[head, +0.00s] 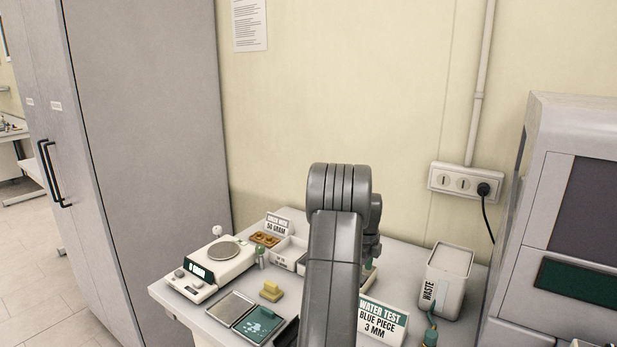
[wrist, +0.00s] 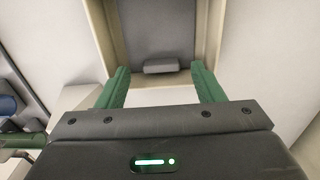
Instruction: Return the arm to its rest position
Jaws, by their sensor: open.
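My arm (head: 335,255) rises in the middle of the head view, bent at the top, and covers part of the table. My gripper is hidden behind it there. In the wrist view my gripper (wrist: 160,88) shows two green fingers spread wide apart, with nothing held between them. Beyond the fingertips is a beige-rimmed recess (wrist: 216,35) with a dark grey inside. A small grey block (wrist: 160,66) lies at its near edge. I cannot tell how far below the fingers it is.
The table (head: 400,258) holds a scale (head: 210,268), an open flat case (head: 246,318), a yellow block (head: 271,291), small trays (head: 290,252), a water test sign (head: 382,322) and a waste bin (head: 447,280). A large machine (head: 560,200) stands right, a grey cabinet (head: 150,130) left.

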